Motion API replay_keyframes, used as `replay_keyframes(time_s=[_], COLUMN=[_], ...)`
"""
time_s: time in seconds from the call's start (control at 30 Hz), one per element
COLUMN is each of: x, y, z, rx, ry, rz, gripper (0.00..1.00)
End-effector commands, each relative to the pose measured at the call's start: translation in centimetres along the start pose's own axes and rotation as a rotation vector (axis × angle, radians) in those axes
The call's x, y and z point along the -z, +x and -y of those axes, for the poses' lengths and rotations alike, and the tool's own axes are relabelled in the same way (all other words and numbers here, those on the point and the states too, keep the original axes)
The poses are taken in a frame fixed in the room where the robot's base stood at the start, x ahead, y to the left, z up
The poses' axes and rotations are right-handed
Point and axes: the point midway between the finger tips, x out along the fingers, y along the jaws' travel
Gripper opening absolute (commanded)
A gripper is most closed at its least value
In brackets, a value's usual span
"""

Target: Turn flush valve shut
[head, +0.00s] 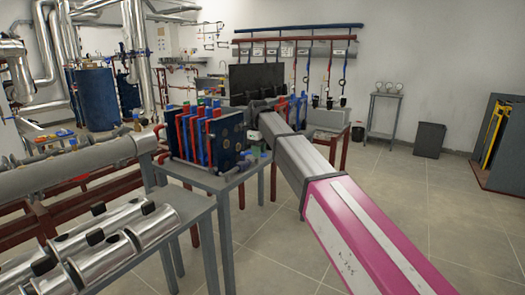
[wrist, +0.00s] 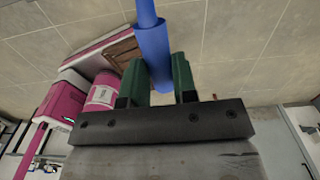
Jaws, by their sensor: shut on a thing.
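In the wrist view, my gripper (wrist: 158,80) has green fingers shut on a blue bar (wrist: 153,45). The bar runs up to the top edge of the picture, and its lower end lies between the fingers. It looks like the flush valve's handle, but the valve body is not visible there. My gripper is hard to make out in that view, and the grip on the handle cannot be seen there.
The grey table (head: 215,184) stands under the exchanger. Thick silver pipes (head: 95,240) lie at the left front. Red and blue wall pipes (head: 298,40) hang behind. A dark bin (head: 429,140) and a small stand (head: 383,113) are at the right. The right floor is mostly clear.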

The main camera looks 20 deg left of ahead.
Motion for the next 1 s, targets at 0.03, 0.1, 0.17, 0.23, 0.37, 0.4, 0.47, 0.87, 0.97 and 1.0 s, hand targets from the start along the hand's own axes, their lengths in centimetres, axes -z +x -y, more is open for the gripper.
replay_keyframes(time_s=[0.03,0.1,0.17,0.23,0.37,0.4,0.47,0.87,0.97,1.0], x=[0.06,0.05,0.04,0.03,0.02,0.03,0.03,0.02,0.02,0.01], y=[0.03,0.03,0.03,0.03,0.03,0.03,0.03,0.02,0.01,-0.02], z=[-0.23,-0.35,-0.42,-0.47,-0.51,-0.51,-0.51,-0.47,-0.44,-0.43], rx=[-0.001,-0.001,-0.001,-0.001,-0.001,-0.001,-0.001,0.0,0.0,0.0], ry=[0.014,0.032,0.042,0.05,0.058,0.059,0.06,0.057,0.057,0.056], rz=[0.001,0.001,0.001,0.001,0.001,0.001,0.001,0.0,0.0,0.0], gripper=[0.0,0.0,0.0,0.0,0.0,0.0,0.0,0.52,0.52,0.52])
